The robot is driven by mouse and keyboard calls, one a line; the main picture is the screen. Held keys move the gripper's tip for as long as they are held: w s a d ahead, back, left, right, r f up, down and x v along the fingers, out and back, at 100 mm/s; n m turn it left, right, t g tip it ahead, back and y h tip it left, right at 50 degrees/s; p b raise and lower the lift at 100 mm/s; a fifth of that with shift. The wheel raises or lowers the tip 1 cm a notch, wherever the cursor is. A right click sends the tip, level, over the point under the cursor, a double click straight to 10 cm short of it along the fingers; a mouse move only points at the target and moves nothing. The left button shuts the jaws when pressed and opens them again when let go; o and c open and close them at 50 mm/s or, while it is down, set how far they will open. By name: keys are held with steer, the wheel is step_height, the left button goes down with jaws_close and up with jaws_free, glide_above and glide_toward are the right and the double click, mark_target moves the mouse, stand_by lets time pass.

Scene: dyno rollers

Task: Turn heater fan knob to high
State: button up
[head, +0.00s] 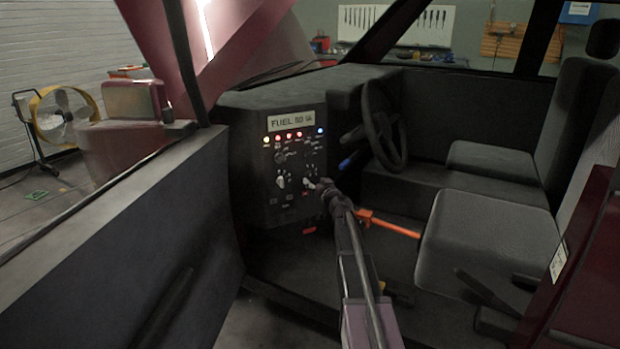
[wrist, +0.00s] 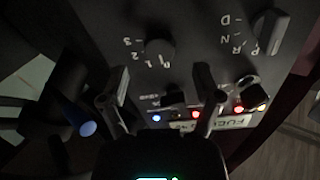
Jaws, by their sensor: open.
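The black control panel (head: 290,160) stands ahead, below the dashboard. In the wrist view it appears upside down. There a round dark knob (wrist: 158,50) has the marks 1, 2 and 3 beside it. A smaller dark knob (wrist: 175,98) with a tiny unreadable label shows between my gripper's fingers. I cannot tell which one is the heater fan knob. My gripper (wrist: 162,78) is open and empty, its two fingers apart, with the numbered knob beyond the fingertips. In the head view my gripper (head: 315,185) is at the panel's lower right, and the arm hides part of it.
A selector knob (wrist: 268,32) marked P, R, N, D and another dark knob (wrist: 249,86) are on the panel. Lit lamps (head: 298,135) sit under a fuel display (head: 292,122). The steering wheel (head: 382,125) and a seat (head: 488,240) are to the right, the door (head: 120,240) left.

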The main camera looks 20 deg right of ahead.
mark_target(310, 176)
steer(key=shift+w, duration=2.15)
jaws_close()
